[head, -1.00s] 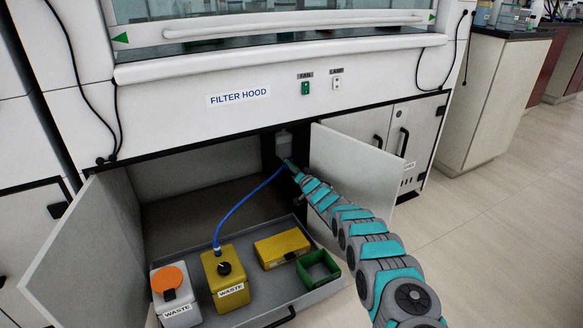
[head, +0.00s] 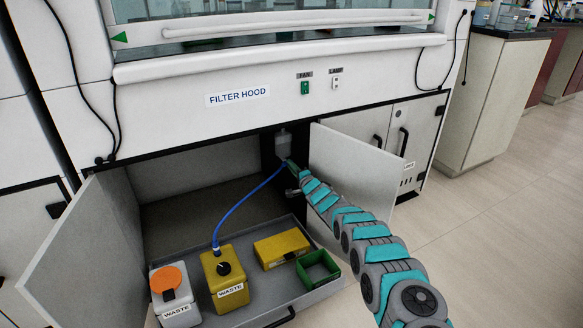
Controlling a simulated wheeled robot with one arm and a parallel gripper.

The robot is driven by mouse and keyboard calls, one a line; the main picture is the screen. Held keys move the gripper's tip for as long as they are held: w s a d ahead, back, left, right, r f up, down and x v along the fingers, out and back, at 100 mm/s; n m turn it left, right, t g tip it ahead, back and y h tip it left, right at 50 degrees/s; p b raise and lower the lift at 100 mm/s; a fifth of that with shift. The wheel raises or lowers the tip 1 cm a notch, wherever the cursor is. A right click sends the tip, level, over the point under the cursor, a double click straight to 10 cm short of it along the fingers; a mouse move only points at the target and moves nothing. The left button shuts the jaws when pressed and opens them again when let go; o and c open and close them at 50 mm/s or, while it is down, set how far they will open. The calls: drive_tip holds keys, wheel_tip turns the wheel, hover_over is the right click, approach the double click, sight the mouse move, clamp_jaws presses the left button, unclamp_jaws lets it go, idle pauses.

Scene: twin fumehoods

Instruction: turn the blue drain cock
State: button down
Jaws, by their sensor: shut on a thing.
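My arm reaches from the lower right into the open cabinet under the filter hood. My gripper (head: 289,163) is at its far end, just under a pale trap bottle (head: 283,145) at the cabinet's back right. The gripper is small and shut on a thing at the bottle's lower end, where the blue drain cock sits. The cock itself is hidden behind the gripper and too small to make out. A blue hose (head: 243,203) runs from that spot down to the cap of a yellow waste can (head: 229,287).
Open cabinet doors stand left (head: 88,255) and right (head: 352,175), the right one close to my arm. A grey pulled-out tray (head: 250,315) holds the yellow can, a white orange-capped can (head: 174,299), a yellow box (head: 282,246) and a green bin (head: 318,268).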

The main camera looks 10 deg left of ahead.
drive_tip(key=shift+d+m, duration=0.1)
drive_tip(key=shift+m, duration=0.4)
drive_tip(key=c, duration=0.9)
unclamp_jaws()
drive_tip(key=shift+s, duration=0.1)
drive_tip(key=shift+v, duration=3.75)
